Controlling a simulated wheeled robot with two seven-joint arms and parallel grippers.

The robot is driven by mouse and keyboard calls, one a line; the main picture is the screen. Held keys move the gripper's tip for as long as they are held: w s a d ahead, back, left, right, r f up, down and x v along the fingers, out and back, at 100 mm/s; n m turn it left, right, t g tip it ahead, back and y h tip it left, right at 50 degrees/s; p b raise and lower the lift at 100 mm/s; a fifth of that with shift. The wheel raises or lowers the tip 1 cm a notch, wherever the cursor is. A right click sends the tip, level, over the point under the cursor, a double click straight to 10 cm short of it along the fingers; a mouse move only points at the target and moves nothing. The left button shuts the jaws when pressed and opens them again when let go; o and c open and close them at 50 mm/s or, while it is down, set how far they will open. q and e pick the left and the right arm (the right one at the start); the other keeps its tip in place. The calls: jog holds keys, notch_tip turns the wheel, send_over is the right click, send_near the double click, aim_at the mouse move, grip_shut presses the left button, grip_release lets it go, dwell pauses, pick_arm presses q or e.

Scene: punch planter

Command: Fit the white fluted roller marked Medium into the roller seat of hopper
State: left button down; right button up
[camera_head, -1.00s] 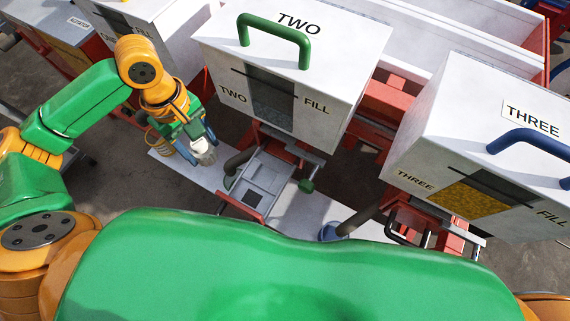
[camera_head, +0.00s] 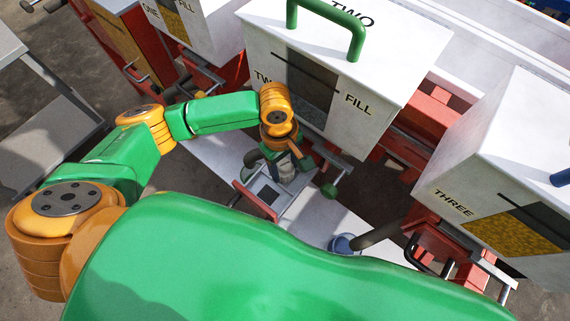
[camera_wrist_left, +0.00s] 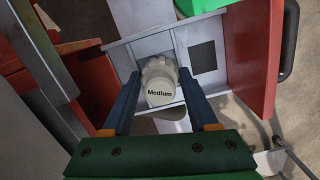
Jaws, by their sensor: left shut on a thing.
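My left gripper (camera_head: 284,157) is shut on the white fluted roller, at the front of hopper TWO (camera_head: 392,62). In the left wrist view the roller (camera_wrist_left: 158,84) shows its round end marked Medium, between the two blue fingers of the gripper (camera_wrist_left: 159,75). The roller is over a grey compartmented frame (camera_wrist_left: 182,58), in line with its left compartment. I cannot tell whether it touches the bottom. In the head view this frame (camera_head: 268,191) juts out below the hopper's window, and my wrist partly hides it. My right gripper is not in view.
A red panel (camera_wrist_left: 254,58) closes one end of the frame. A green knob (camera_head: 329,190) stands to its right. Hopper THREE (camera_head: 480,150) is at the right and another hopper (camera_head: 205,30) at the upper left. A pale board (camera_head: 205,150) lies under hopper TWO.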

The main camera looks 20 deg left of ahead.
pick_arm(q)
jog(key=shift+c, duration=0.9)
grip_release()
jog(key=shift+f, duration=0.1)
notch_tip(320, 180, up, 12)
jog(key=a+p, duration=0.1)
jog(key=p, duration=0.2)
jog(key=shift+w, duration=0.35)
